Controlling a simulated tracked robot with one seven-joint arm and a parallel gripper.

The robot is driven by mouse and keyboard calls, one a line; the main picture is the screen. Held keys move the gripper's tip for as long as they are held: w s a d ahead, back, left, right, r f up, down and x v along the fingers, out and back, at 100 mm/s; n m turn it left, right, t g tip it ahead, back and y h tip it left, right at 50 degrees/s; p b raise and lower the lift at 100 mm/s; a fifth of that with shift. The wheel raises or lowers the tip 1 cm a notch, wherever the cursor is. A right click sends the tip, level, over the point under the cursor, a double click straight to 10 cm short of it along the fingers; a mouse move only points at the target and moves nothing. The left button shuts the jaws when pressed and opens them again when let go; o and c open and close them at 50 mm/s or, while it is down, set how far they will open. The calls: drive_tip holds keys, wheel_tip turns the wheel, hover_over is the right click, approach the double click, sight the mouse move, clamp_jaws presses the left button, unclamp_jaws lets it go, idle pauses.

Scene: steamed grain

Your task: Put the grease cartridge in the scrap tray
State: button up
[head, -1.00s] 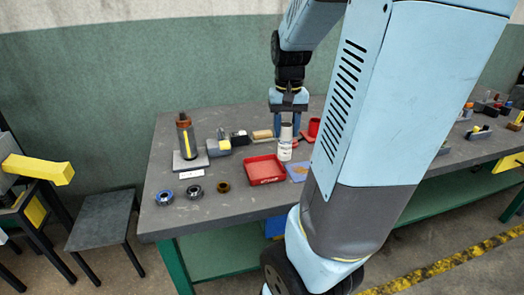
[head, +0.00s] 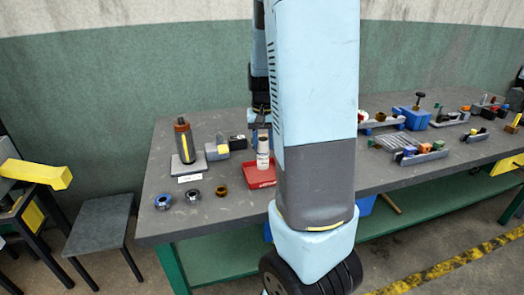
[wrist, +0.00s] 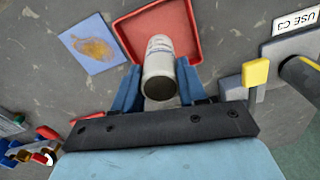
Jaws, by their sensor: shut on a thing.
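The grease cartridge (head: 263,152) is a white cylinder with printing and a dark end. In the wrist view the cartridge (wrist: 160,52) stands between the two blue fingers of my gripper (wrist: 159,72), which is shut on it. The scrap tray (head: 260,184) is a shallow red tray on the bench, partly hidden by my arm in the head view. In the wrist view the tray (wrist: 192,40) lies beyond the cartridge, which overlaps it. I cannot tell exactly how high the cartridge is above the tray.
A dark bottle with an orange top (head: 183,140) stands on a grey plate at left, behind a white label (head: 190,178). Several rings (head: 193,195) lie at the front left. A blue card with a tan smear (wrist: 93,45) lies beside the tray. Fixtures and parts fill the right of the bench.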

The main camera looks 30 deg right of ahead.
sight(262, 150)
drive_tip(key=shift+w+f, duration=0.2)
drive_tip(key=shift+f, duration=1.55)
drive_tip(key=shift+f, duration=0.1)
drive_tip(key=o, duration=1.1)
